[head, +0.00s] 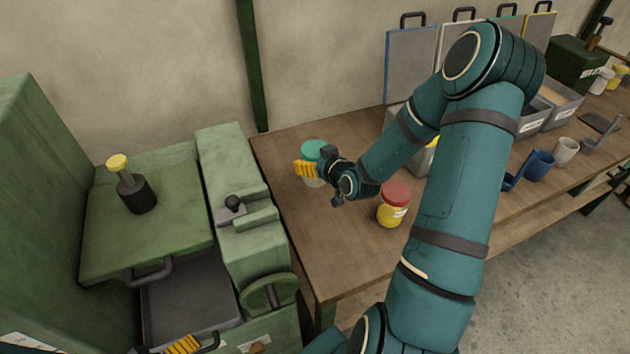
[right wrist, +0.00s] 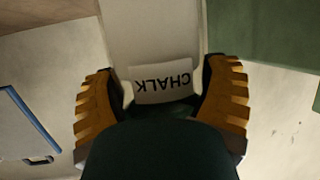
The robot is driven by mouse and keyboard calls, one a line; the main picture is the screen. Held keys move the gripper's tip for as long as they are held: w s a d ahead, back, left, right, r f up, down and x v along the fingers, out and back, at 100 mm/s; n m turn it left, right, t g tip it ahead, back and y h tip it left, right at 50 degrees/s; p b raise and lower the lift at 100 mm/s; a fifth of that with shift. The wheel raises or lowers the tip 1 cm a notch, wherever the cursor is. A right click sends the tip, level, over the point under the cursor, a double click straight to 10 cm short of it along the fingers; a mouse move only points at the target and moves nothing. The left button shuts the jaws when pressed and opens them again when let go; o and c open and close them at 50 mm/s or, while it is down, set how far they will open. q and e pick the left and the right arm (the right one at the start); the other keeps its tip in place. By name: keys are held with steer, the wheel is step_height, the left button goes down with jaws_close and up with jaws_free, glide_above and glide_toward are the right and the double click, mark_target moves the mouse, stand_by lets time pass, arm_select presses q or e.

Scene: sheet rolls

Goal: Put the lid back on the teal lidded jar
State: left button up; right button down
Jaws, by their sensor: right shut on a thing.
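The teal lid (head: 314,149) shows in the head view at the far left part of the table. The pale jar body (head: 314,183) stands upright right below it, partly hidden. My right gripper (head: 308,169), with orange fingers, is shut on the lid. In the right wrist view the lid is a dark rounded shape (right wrist: 160,150) between the fingers. The jar body's CHALK label (right wrist: 163,82) shows beyond it, upside down in that view. The lid lines up roughly with the jar; I cannot tell whether they touch. Of my left gripper (head: 184,346), orange finger parts show at the bottom edge.
A yellow jar with a red lid (head: 393,204) stands to the right, near my right arm. Grey bins (head: 561,100), a blue mug (head: 539,165) and a white mug (head: 565,151) stand farther right. A green machine (head: 238,185) is left of the table (head: 327,240). The table's front left is clear.

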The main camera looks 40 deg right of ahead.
mark_target(312, 183)
steer(key=shift+f, duration=1)
steer(key=shift+f+b, duration=0.4)
steer(key=shift+f, duration=1.45)
steer(key=shift+f, duration=0.1)
steer(key=shift+f, duration=0.15)
jaws_free()
steer(key=shift+r, duration=0.2)
